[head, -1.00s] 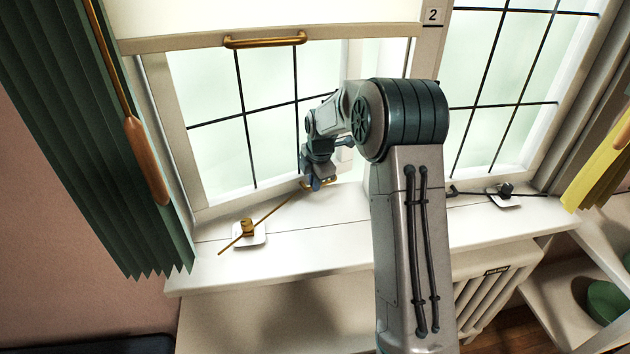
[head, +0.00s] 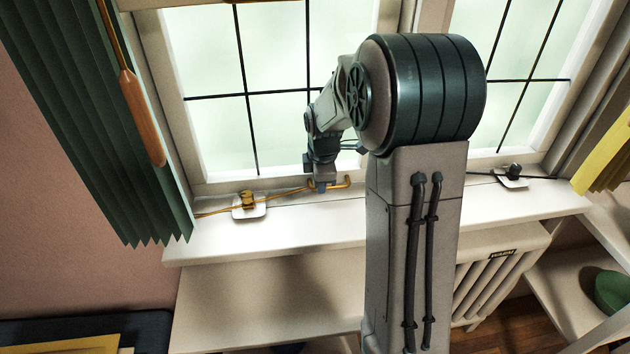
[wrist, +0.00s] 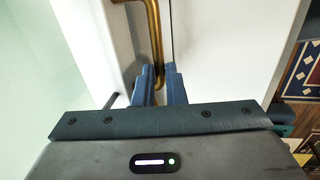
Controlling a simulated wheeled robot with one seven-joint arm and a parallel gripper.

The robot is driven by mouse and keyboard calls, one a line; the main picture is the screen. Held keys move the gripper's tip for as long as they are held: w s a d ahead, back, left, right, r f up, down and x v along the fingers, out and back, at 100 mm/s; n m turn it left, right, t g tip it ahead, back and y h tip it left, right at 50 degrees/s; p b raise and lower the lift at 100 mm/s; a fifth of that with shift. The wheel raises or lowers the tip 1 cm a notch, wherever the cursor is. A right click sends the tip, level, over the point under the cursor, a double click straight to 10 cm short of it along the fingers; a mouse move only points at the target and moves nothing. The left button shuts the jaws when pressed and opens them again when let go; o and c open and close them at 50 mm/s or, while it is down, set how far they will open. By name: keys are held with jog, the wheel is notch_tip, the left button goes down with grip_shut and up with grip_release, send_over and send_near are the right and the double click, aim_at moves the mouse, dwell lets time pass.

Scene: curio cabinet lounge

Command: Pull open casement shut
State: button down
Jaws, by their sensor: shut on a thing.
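The left casement (head: 215,125) is a white-framed window with black glazing bars. Its bottom rail looks nearly parallel to the sill; my arm hides its right side, so I cannot tell if it is fully shut. A brass stay bar (head: 285,195) runs from the casement's foot through a brass holder (head: 248,200) on a white plate. My gripper (head: 322,186) is low at the casement, shut on the stay's bent brass handle (head: 345,181). In the wrist view the brass handle (wrist: 154,30) runs down between the blue fingers (wrist: 160,88).
A white sill (head: 290,232) lies below, above a radiator (head: 500,270). A green pleated curtain (head: 90,130) with a wooden-handled cord (head: 143,115) hangs at left. A second window (head: 520,80) with a black stay fitting (head: 513,172) stands at right, beside a yellow cloth (head: 605,155).

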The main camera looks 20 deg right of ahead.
jog(key=shift+s+a+f, duration=0.1)
jog(key=shift+s, duration=0.1)
jog(key=c, duration=1.6)
grip_release()
jog(key=shift+c, duration=0.2)
jog(key=shift+o, duration=0.7)
jog(key=shift+s, duration=0.15)
jog(key=shift+r, duration=0.45)
jog(key=v, duration=1.3)
